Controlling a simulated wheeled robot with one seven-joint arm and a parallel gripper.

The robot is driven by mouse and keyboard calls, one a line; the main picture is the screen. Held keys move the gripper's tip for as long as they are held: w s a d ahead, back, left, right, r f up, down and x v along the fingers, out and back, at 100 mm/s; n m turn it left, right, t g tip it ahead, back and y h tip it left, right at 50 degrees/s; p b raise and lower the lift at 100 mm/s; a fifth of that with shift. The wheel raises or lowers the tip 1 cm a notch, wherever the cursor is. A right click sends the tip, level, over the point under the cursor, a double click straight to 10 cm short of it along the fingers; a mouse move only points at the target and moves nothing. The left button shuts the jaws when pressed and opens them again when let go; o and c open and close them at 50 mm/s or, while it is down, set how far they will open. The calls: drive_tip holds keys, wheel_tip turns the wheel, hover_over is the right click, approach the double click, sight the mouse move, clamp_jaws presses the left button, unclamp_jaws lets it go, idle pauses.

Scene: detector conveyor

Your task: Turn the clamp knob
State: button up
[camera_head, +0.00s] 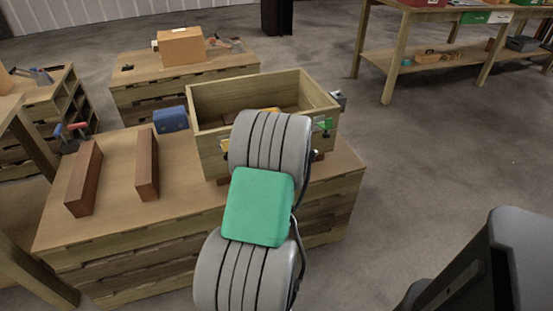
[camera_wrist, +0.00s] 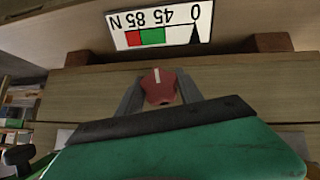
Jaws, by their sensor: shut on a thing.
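The clamp knob (camera_wrist: 158,92) is red with a white line on its face. It shows in the middle of the wrist view, between the two grey fingers of my gripper (camera_wrist: 158,82). The fingers are shut on it from both sides. Above it in the wrist view is a white scale (camera_wrist: 160,24), seen upside down, marked 0, 45, 85 and N, with a green and a red band. A black pointer stands at the 0 end, away from the green band. In the head view my arm hides the gripper and the knob.
An open wooden box (camera_head: 210,95) stands on the workbench (camera_head: 115,195), with clamps at its right side. Other benches stand behind. The floor (camera_head: 450,160) on the right is clear.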

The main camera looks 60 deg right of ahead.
drive_tip(key=shift+t+y, duration=0.3)
drive_tip(key=shift+y, duration=0.1)
drive_tip(key=o, duration=1.4)
drive_tip(key=shift+p+v, duration=0.6)
drive_tip(key=shift+v, duration=3.3)
